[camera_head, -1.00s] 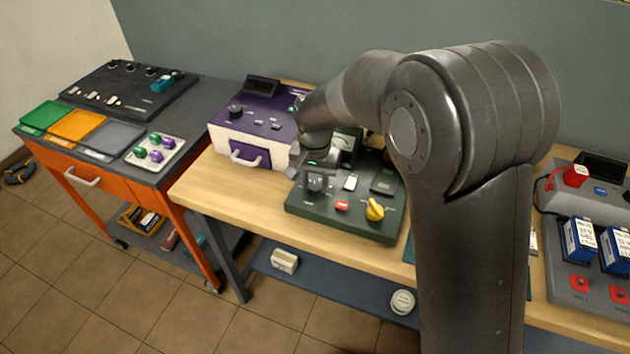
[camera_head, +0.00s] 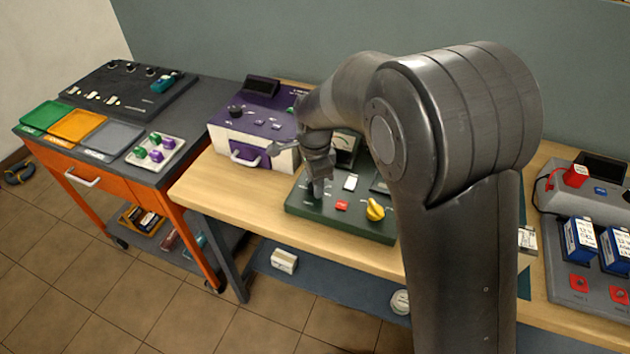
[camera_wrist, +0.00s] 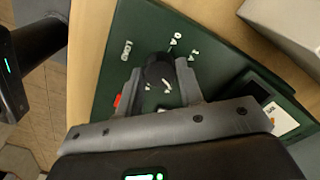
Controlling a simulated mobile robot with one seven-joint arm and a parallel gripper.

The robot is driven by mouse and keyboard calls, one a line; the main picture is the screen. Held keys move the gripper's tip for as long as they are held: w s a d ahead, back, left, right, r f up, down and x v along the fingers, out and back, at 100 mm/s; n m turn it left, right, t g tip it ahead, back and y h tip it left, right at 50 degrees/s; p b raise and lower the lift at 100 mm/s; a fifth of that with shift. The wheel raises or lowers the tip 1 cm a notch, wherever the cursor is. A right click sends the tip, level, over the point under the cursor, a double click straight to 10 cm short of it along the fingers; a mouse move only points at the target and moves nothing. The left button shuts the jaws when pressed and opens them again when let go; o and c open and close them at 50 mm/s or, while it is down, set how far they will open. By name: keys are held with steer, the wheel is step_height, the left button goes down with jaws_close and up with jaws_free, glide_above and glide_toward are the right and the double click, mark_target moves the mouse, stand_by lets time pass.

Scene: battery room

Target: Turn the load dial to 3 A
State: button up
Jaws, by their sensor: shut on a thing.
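The load dial (camera_wrist: 160,72) is a dark round knob on the dark green panel (camera_head: 345,222). In the wrist view white lettering beside it reads LOAD, with 0 A and what looks like 1 A near its far edge. The 3 A mark is not visible. My gripper (camera_wrist: 162,88) is shut on the dial, one finger on each side. In the head view my gripper (camera_head: 317,188) points down at the panel's left part and hides the dial.
A purple and white unit (camera_head: 250,135) stands close behind and left. My arm covers the panel's right side.

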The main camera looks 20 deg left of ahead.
steer(key=shift+m, duration=1.7)
steer(key=o, duration=1)
steer(key=shift+m, duration=0.3)
steer(key=shift+r, duration=0.1)
step_height(320, 180, up, 11)
steer(key=shift+d, duration=0.1)
